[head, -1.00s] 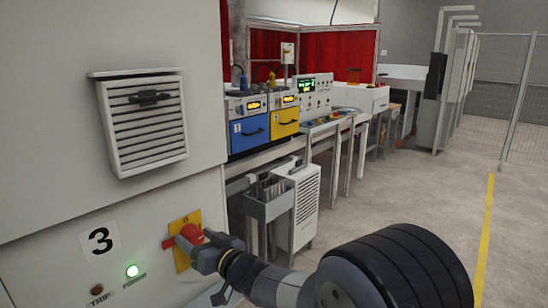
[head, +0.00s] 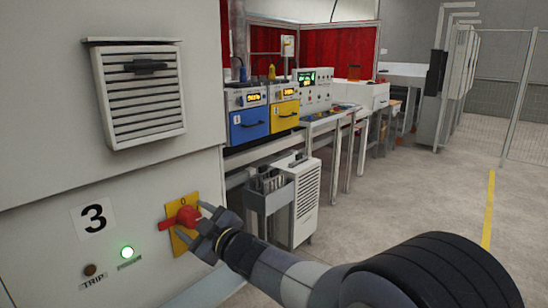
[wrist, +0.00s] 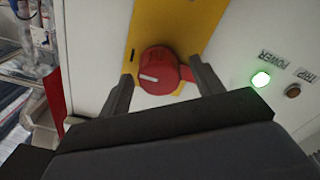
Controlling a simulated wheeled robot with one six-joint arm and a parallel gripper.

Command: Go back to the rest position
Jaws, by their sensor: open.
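A red rotary switch (head: 184,216) sits on a yellow plate (head: 180,244) on the pale cabinet front. It also shows in the wrist view (wrist: 158,70), with a white mark on its knob and a red lever part to the right. My gripper (head: 195,223) is open and empty in front of the switch. In the wrist view, my gripper's (wrist: 161,69) two fingers stand to the left and right of the knob, with a gap on each side. The fingers' exact depth relative to the knob is hard to tell.
The cabinet (head: 50,170) fills the left side, with a louvred vent (head: 140,98), a lit green power light (head: 127,252) and a trip lamp (head: 90,270). A workbench with blue (head: 249,124) and yellow (head: 284,115) units stands behind. Open floor (head: 420,190) lies to the right.

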